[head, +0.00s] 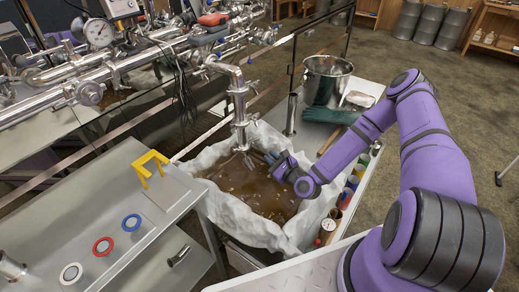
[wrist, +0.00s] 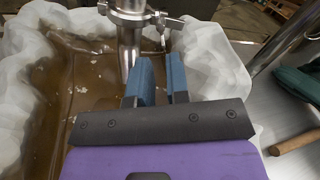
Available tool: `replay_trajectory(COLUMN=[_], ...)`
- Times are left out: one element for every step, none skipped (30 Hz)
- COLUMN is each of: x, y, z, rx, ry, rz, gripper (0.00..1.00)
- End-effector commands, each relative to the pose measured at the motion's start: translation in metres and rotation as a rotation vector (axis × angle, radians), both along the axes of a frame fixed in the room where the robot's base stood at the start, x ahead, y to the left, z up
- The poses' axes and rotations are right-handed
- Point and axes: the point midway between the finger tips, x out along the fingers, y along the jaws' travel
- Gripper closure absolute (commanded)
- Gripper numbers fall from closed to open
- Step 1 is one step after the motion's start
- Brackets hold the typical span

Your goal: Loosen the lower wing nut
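A steel pipe (head: 239,100) drops from the overhead pipework into the lined basin. It carries clamps, and the lower clamp (wrist: 131,17) shows near the top of the wrist view. A small wing-shaped piece (wrist: 168,22), apparently the lower wing nut, sticks out at that clamp's right side. My gripper (wrist: 161,72) has two blue fingers with a visible gap between them and nothing held there. The fingers point towards the clamp and sit below the wing piece in the picture, apart from it. In the head view my gripper (head: 273,158) is just right of the pipe's lower end.
The basin's white crumpled liner (head: 225,207) surrounds brown liquid (head: 262,193). A steel pot (head: 325,80) and green cloth (head: 331,115) are on the right-hand bench. A yellow bracket (head: 149,168) and several coloured rings lie on the left table. A post (wrist: 285,40) rises right of my gripper.

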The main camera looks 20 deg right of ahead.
Motion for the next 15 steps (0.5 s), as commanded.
replay_trajectory(x=[0.010,0.015,0.021,0.026,0.030,0.036,0.040,0.043,0.047,0.050,0.053,0.055,0.057,0.058,0.059], y=[0.004,0.006,0.009,0.010,0.012,0.015,0.016,0.017,0.018,0.019,0.020,0.022,0.022,0.023,0.023], z=[0.001,0.001,0.001,0.001,0.000,0.000,0.000,0.000,0.000,0.000,0.000,0.000,0.000,0.000,0.000], rx=[-0.003,-0.002,-0.002,-0.002,-0.002,-0.002,-0.003,-0.002,-0.002,-0.003,-0.003,-0.002,-0.002,-0.002,-0.002], ry=[-0.003,-0.004,-0.004,-0.003,-0.002,-0.002,-0.002,-0.001,-0.001,-0.001,-0.001,-0.001,-0.001,-0.001,0.000], rz=[0.001,0.001,0.001,0.001,0.000,0.002,0.001,0.001,0.000,0.000,0.000,0.000,0.000,0.000,0.000], gripper=[0.84,0.84,0.84,0.84,0.84,0.84,0.84,0.84,0.84,0.84,0.84,0.84,0.84,0.84,0.84])
